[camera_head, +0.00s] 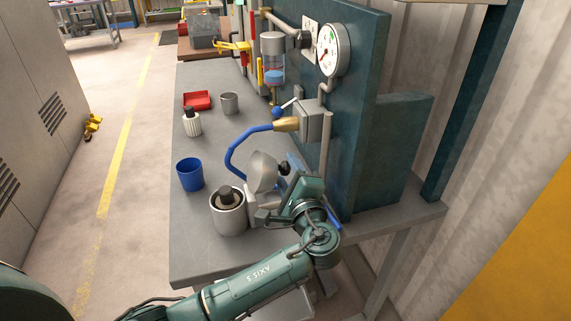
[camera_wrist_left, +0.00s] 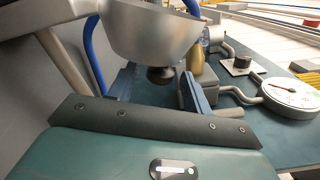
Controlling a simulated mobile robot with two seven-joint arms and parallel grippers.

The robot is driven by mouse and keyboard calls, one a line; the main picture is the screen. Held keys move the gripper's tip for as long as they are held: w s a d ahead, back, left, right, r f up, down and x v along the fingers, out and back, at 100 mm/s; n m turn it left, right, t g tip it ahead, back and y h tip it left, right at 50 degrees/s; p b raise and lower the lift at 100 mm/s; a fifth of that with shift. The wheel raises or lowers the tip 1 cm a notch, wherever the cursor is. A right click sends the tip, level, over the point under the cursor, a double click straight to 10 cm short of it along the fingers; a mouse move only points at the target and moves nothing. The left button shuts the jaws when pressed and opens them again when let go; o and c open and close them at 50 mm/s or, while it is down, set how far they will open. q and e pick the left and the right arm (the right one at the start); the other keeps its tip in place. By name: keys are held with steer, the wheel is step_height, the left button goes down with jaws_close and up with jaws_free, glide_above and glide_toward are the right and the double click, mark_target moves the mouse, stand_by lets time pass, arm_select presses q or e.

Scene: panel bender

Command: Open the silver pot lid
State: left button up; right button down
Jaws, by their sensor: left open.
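The silver pot (camera_head: 228,219) stands on the grey bench near its front, with its mouth uncovered and a dark-topped object visible inside. The silver lid (camera_head: 262,171) is raised on its edge at the pot's right rear, its black knob (camera_head: 284,168) facing right. My left gripper (camera_head: 280,191) is open, just right of the lid. In the left wrist view the domed lid (camera_wrist_left: 150,32) fills the top, and its knob (camera_wrist_left: 160,74) shows between the spread fingers; I see no grip on it. My right gripper is not in view.
A blue cup (camera_head: 190,175) stands left of the pot. A ribbed white container (camera_head: 192,124), a grey cup (camera_head: 229,103) and a red tray (camera_head: 197,100) sit farther back. A blue hose (camera_head: 233,152) and the green panel with gauge (camera_head: 333,50) border the right side.

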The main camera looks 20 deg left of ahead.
arm_select(q)
steer(key=shift+x, duration=1.05)
jaws_close()
